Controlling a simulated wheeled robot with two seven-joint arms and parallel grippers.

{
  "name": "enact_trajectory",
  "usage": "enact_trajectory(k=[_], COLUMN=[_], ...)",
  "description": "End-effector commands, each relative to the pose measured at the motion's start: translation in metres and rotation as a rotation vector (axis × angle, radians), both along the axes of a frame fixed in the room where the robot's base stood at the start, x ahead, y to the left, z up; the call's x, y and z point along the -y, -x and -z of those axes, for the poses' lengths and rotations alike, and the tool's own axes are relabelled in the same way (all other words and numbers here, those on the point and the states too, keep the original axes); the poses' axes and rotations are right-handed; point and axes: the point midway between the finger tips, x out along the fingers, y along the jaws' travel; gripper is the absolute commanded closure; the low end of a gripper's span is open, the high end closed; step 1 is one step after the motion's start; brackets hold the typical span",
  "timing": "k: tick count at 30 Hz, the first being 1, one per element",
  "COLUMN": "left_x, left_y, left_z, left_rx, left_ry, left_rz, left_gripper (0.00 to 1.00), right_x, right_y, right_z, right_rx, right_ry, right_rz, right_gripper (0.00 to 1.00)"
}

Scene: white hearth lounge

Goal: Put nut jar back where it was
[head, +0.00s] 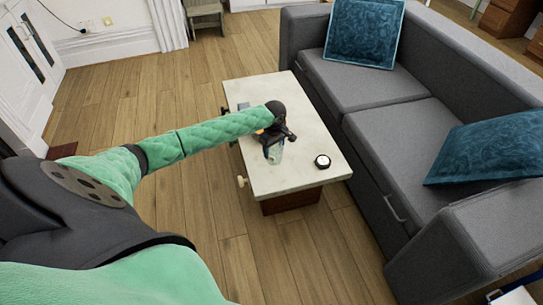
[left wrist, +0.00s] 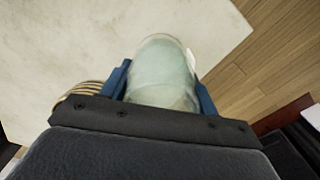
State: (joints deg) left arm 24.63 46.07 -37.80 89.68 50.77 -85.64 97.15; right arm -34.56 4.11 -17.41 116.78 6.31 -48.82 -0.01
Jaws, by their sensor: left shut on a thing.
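The nut jar, a pale green translucent jar (head: 275,154), is at the near half of the low table (head: 302,110). My left gripper (head: 274,139) reaches over the table from the left and is shut on it. In the left wrist view the jar (left wrist: 163,65) sits between the two blue fingers (left wrist: 162,92), with the pale tabletop behind it. Its lower part is hidden by the gripper there. I cannot tell whether its base touches the tabletop. My right gripper is not in view.
A small round black-and-white object (head: 322,161) stands on the table right of the jar. A striped object (left wrist: 82,94) shows beside the jar in the left wrist view. The grey sofa (head: 385,120) lies close along the table's right side. Wooden floor (head: 180,90) is open on the left.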

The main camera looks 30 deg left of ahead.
Motion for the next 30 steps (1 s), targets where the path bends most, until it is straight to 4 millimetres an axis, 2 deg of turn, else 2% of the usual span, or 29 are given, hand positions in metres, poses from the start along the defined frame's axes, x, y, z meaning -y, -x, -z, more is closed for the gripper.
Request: enact_trajectory(k=[3,8,17,30], left_x=[-0.009,-0.011,-0.011,-0.011], left_y=[0.001,0.001,0.001,0.001], left_z=[0.005,0.012,0.046,0.047], left_rx=[-0.001,0.000,0.000,0.001], left_ry=[0.000,0.001,0.000,0.000], left_rz=[0.000,0.000,0.000,0.001], left_gripper=[0.69,0.69,0.69,0.69], right_x=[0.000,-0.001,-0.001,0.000], right_y=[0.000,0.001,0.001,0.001], right_z=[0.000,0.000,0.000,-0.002], right_rx=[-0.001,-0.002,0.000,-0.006], right_ry=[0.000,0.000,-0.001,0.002], right_rz=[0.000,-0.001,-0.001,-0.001], right_gripper=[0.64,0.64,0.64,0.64])
